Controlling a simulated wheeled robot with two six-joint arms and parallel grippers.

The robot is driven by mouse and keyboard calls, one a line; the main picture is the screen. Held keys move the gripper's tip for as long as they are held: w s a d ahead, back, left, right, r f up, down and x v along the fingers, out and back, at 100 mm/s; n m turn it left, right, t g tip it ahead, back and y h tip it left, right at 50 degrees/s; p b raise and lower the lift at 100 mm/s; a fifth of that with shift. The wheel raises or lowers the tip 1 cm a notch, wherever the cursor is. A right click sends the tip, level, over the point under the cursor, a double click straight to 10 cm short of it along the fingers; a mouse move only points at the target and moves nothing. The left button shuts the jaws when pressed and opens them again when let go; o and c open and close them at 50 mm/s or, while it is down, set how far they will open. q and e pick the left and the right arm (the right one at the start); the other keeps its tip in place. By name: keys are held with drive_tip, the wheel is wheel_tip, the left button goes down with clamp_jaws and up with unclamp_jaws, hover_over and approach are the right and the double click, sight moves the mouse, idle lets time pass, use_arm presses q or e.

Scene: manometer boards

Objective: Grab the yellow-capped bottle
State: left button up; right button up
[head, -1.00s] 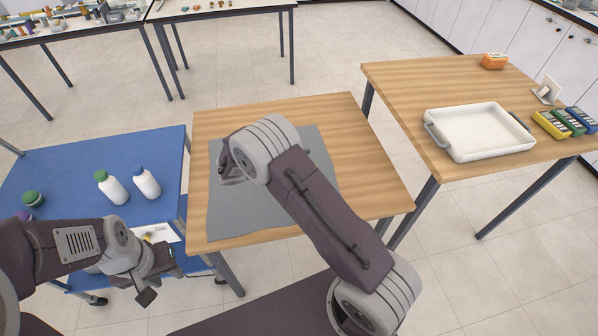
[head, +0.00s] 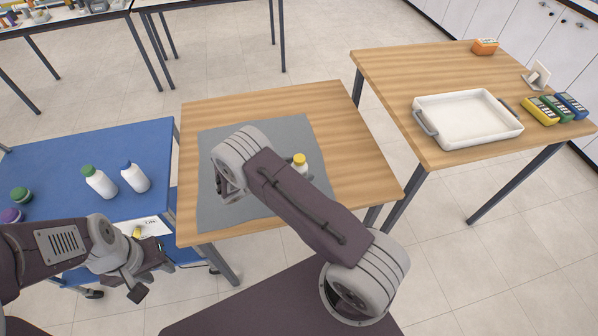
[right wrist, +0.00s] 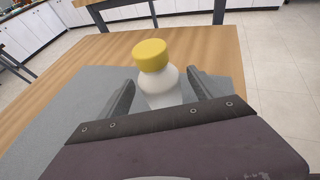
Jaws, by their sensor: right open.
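The yellow-capped bottle (head: 300,163) stands upright on the grey mat (head: 207,205) on the middle wooden table, its lower part hidden behind my right arm in the head view. In the right wrist view the white bottle with its yellow cap (right wrist: 151,55) is between and beyond the two fingers of my right gripper (right wrist: 158,92), which is open. In the head view my right gripper (head: 226,187) is mostly hidden by its own wrist. My left gripper (head: 148,277) hangs low at the front of the blue table; its finger gap is unclear.
A blue table (head: 75,155) at left holds a green-capped bottle (head: 99,182), a blue-capped bottle (head: 135,177) and small round jars. The right wooden table (head: 400,70) holds a white tray (head: 470,125), several coloured boxes and a small stand. The back of the middle table is clear.

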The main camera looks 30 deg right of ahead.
sight(306, 166)
drive_tip(key=x, duration=0.4)
drive_tip(key=shift+f, duration=0.2)
drive_tip(key=c, duration=0.3)
clamp_jaws()
drive_tip(key=shift+r, duration=0.15)
drive_tip(key=shift+r, duration=0.3)
drive_tip(key=s+a+r, duration=0.1)
drive_tip(key=s+r, duration=0.9)
drive_tip(key=s, duration=0.1)
drive_tip(key=shift+s+p, duration=0.35)
drive_tip(key=shift+s, duration=0.05)
